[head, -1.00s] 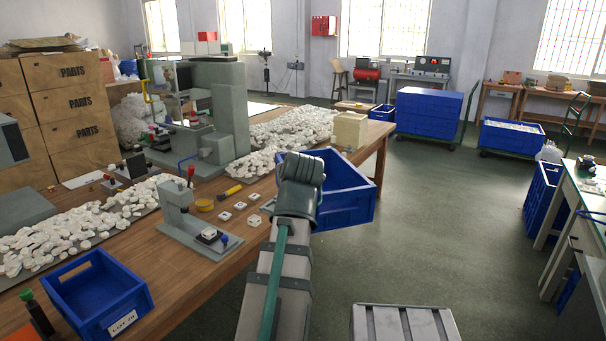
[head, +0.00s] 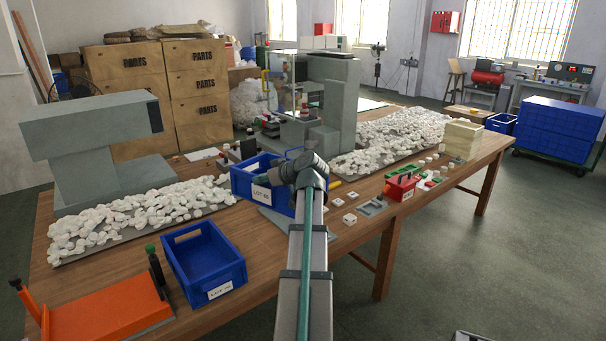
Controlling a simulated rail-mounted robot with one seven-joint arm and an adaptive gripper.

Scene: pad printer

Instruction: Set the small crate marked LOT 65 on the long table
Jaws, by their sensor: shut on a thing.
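The small blue crate marked LOT 65 (head: 243,184) is at my arm's end, over the middle of the long table (head: 262,268). Its white label faces me. My gripper (head: 296,160) is shut on the crate at its right side; my wrist hides the fingertips and part of the crate. The crate looks roughly level and covers part of a small grey press. I cannot tell whether its base touches anything. A second blue crate (head: 205,262), open and empty with its own label, stands on the table at the front left.
White parts lie in heaps at left (head: 135,222) and right (head: 390,135). A grey machine (head: 325,100) stands behind the held crate. A red caddy (head: 402,187) and small white pieces lie to its right. Some bare wood shows between.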

